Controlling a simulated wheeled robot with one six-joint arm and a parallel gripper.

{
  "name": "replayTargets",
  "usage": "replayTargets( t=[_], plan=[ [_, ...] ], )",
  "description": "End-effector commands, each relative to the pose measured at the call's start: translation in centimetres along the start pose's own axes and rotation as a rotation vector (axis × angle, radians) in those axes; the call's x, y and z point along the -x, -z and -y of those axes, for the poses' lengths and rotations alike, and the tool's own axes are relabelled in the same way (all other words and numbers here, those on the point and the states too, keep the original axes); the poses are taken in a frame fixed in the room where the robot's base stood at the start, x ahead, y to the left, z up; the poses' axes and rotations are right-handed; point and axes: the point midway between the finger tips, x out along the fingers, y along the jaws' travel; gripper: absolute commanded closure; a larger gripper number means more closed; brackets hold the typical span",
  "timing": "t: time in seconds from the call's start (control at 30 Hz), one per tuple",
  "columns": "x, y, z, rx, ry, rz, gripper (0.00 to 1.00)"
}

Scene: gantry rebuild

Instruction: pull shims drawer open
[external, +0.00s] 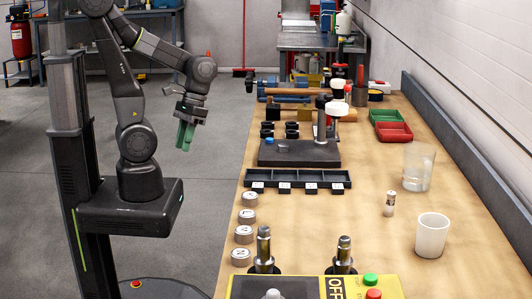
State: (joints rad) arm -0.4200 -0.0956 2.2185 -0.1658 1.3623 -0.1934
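My gripper (186,136), with green fingers pointing down, hangs over the grey floor to the left of the wooden workbench (340,225). It is apart from the bench and touches nothing that I can see. Its fingers overlap in this view, so its opening is unclear. No drawer marked shims can be made out. A long black compartment tray (297,186) with several small white labels lies on the bench; the labels are too small to read. The front face of the bench is hidden from this angle.
Several round grey-white pieces (243,234) line the left bench edge. A dark plate with a post (300,152) stands behind the tray. Red (394,132) and green bins, a clear cup (418,166) and a white cup (432,235) stand right. The floor beside the bench is clear.

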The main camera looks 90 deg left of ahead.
Motion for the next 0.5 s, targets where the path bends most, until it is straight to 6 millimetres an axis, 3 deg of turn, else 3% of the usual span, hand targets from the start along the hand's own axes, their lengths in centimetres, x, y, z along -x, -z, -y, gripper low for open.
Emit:
replayTargets(
  t=[0.27,0.5],
  plan=[
    [1.7,4.2,-1.3,0.069,-0.186,0.030,0.74],
    [4.3,10.9,-0.9,0.149,-0.442,0.010,0.74]
  ],
)
